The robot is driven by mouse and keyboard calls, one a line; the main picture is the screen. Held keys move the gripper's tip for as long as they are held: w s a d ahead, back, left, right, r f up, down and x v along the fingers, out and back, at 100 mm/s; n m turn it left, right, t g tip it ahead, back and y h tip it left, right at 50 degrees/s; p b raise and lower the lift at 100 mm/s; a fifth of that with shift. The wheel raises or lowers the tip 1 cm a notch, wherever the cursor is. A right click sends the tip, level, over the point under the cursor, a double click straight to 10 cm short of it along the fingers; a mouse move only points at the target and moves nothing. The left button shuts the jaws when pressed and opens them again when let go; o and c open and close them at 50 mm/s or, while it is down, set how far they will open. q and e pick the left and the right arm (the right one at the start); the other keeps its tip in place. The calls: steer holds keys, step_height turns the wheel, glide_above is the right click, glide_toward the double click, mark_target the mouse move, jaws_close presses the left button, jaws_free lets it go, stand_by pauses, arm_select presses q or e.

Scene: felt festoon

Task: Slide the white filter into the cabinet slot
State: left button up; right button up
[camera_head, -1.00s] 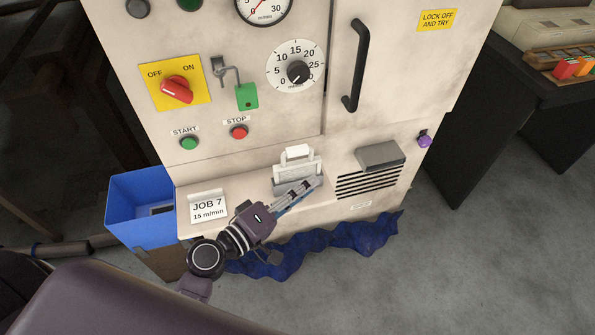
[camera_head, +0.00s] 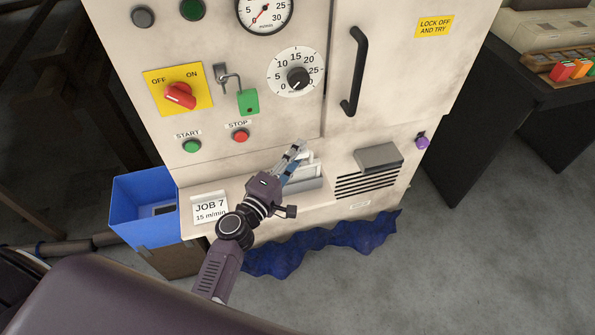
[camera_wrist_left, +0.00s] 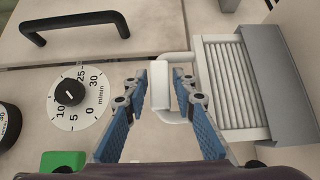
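The white filter (camera_head: 309,173) has a looped handle and stands in a grey holder (camera_head: 313,185) on the cabinet's low ledge. In the left wrist view its pleated face (camera_wrist_left: 230,85) shows, with the white handle grip (camera_wrist_left: 160,85) to the left of it. My left gripper (camera_head: 296,150) is at the handle. Its blue-padded fingers (camera_wrist_left: 159,75) are open, one on each side of the grip, with small gaps visible. The gripper hides part of the filter in the head view. I cannot make out the filter slot for certain. My right gripper is not in view.
A grey hood (camera_head: 379,157) juts out over black louvres to the right of the filter. A blue bin (camera_head: 145,205) stands at the left, and a JOB 7 card (camera_head: 210,207) is on the ledge. Blue wavy felt (camera_head: 330,245) hangs below. A black door handle (camera_head: 355,72) projects above.

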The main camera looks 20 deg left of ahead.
arm_select(q)
steer(key=shift+c, duration=0.6)
jaws_close()
step_height(320, 180, up, 20)
steer(key=p, duration=1.3)
